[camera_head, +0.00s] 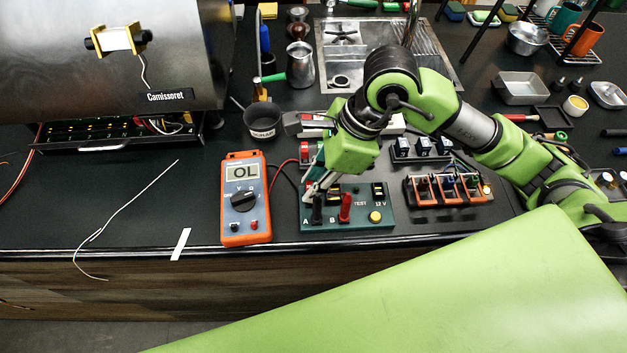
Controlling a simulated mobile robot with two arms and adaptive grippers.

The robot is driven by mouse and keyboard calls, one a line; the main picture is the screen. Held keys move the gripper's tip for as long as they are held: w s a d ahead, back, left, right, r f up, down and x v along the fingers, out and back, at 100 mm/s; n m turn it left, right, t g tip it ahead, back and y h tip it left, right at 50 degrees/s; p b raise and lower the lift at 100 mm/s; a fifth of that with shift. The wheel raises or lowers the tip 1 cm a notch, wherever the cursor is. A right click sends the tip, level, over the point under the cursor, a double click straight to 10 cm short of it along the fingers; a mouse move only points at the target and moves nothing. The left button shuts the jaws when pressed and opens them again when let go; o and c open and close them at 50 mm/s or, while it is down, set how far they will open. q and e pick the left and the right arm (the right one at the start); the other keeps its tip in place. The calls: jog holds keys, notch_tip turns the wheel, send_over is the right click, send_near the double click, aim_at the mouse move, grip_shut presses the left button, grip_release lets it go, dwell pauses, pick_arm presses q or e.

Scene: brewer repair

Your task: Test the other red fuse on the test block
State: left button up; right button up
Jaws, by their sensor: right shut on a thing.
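The green test block (373,223) lies near the counter's front edge, marked A, B, TEST and 12 V. A black probe (316,210) stands at A and a red probe (345,207) at B. The orange multimeter (232,225) left of the block reads OL. My right gripper (317,187) is low over the block's left part, just behind the black probe. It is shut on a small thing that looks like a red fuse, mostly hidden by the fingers. Whether it touches the block's contacts cannot be told. My left gripper is not in view.
Blue parts in a black holder (423,160) and an orange-framed rack (462,201) stand to the right. The steel brewer (100,60) with an open drawer (110,146) is at left. A loose wire (125,208) lies on the clear left counter.

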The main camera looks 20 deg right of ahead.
jog(key=shift+b, duration=0.4)
dwell(0.3)
jog(key=shift+r, duration=0.1)
dwell(2.1)
jog(key=shift+r+p, duration=1.4)
jog(key=shift+r, duration=1.05)
